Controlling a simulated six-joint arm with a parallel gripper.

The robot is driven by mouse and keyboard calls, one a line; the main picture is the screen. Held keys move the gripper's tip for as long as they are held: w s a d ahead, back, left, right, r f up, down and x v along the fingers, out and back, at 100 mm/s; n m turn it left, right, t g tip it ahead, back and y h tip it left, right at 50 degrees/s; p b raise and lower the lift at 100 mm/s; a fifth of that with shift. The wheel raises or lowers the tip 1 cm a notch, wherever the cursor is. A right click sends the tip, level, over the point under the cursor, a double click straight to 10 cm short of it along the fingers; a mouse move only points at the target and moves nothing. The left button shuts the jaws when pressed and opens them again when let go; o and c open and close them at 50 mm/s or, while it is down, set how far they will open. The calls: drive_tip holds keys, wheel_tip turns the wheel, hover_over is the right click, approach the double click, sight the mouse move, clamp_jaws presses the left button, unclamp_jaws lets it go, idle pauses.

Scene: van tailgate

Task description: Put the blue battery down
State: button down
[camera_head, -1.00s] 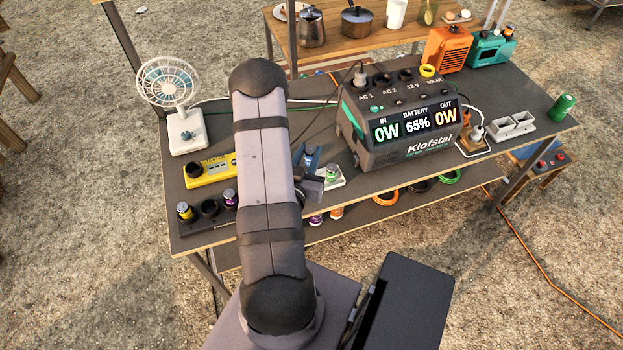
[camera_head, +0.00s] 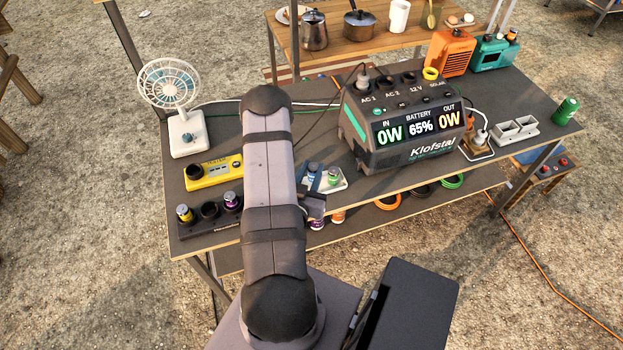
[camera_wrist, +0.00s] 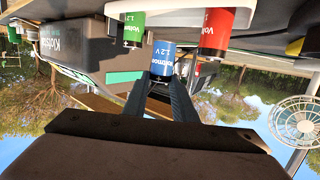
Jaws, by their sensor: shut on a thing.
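The blue battery (camera_wrist: 162,62) is between my gripper's two fingers (camera_wrist: 162,85) in the wrist view, which is upside down. My gripper is shut on it. A green battery (camera_wrist: 134,28) and a red battery (camera_wrist: 217,32) show on either side of it, apart from the fingers. In the head view a small white tray (camera_head: 342,185) with a green battery (camera_head: 333,178) lies just right of my arm. My arm and wrist cover much of that spot, so I cannot tell whether the blue battery touches anything beneath it.
The power station (camera_head: 415,138) stands right of the tray. A yellow device (camera_head: 213,172) and a black holder (camera_head: 208,222) with batteries lie left of my arm. A fan (camera_head: 184,130) stands at the back left. Orange and green rings lie on the lower shelf.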

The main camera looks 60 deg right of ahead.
sight(312, 179)
drive_tip(key=shift+f, duration=2.05)
drive_tip(key=shift+f, duration=0.2)
drive_tip(key=c, duration=1.7)
unclamp_jaws()
drive_tip(key=shift+r, duration=0.2)
drive_tip(key=shift+p+v, duration=0.45)
drive_tip(key=shift+v, duration=1.6)
drive_tip(key=shift+d, duration=0.1)
